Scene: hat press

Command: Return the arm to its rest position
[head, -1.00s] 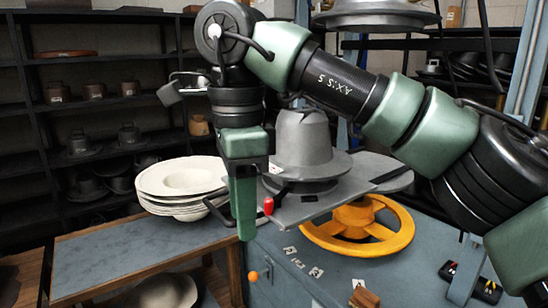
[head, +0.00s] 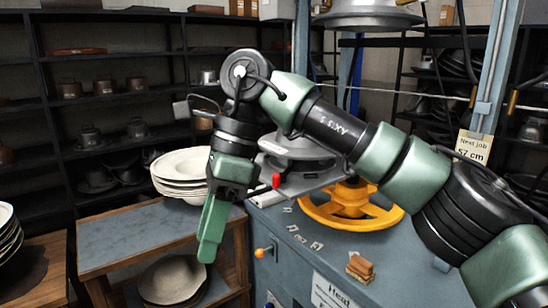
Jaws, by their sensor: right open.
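My right arm comes in from the right across the hat press. Its green gripper (head: 209,232) points down in front of the side table, left of the press base. The gripper is open; its fingers overlap from this angle, and nothing shows between them. My left gripper is out of view.
White hat blanks (head: 182,163) are stacked on the side table (head: 135,232), left of my gripper. A darker stack (head: 172,278) lies lower down. The yellow handwheel (head: 352,208), a red knob (head: 276,180) and a brown block (head: 360,267) are to the right.

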